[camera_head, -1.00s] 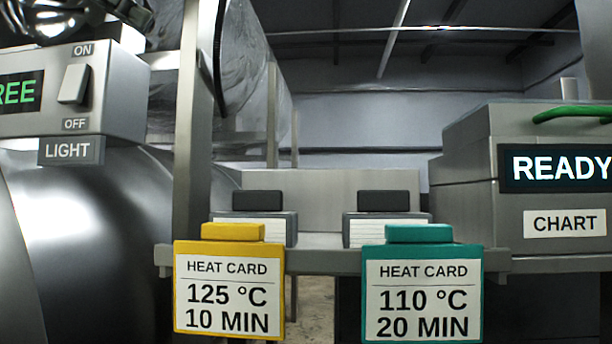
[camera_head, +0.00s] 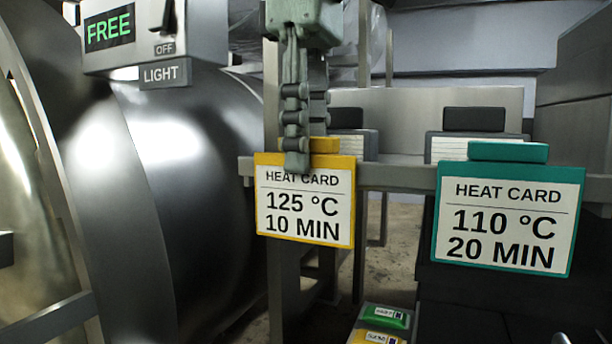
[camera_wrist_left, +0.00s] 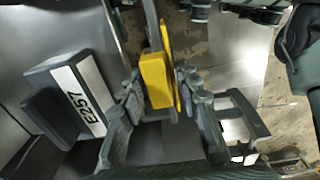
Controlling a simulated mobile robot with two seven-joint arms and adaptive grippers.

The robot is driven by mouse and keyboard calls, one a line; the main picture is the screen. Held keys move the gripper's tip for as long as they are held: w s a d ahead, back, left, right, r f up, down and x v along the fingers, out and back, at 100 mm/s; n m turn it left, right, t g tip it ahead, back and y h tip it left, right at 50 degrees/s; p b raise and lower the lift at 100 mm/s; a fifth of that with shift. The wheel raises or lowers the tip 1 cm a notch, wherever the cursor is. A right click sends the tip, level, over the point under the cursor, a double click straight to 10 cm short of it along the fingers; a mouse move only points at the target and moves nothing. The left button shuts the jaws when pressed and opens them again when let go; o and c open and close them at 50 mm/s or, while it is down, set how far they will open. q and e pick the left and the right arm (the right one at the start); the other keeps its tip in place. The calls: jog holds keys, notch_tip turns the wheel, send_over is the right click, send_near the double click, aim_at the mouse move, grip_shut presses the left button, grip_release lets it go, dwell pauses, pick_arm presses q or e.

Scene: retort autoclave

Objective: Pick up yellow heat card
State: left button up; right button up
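The yellow heat card (camera_head: 304,228), marked 125 °C 10 MIN, hangs upright on the front of a grey rail, with a yellow tab on top. My left gripper (camera_head: 308,151) reaches down from above, one finger in front of the tab and the other behind it. In the left wrist view the yellow tab (camera_wrist_left: 155,80) lies between the fingers of the left gripper (camera_wrist_left: 158,84). They look open, with narrow gaps beside it; contact is hard to judge. My right gripper is not clearly visible in either view.
A teal heat card (camera_head: 508,255), marked 110 °C 20 MIN, hangs right of the yellow one. Grey blocks with white labels stand behind the rail (camera_head: 395,178). A big steel vessel (camera_head: 165,190) and the LIGHT switch box (camera_head: 205,45) are at left.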

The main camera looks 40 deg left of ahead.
aim_at(306, 184)
pick_arm(q)
notch_tip(306, 184, down, 5)
jog(key=shift+r, duration=0.15)
grip_shut()
jog(key=shift+s+r, duration=0.1)
jog(key=shift+r, duration=0.05)
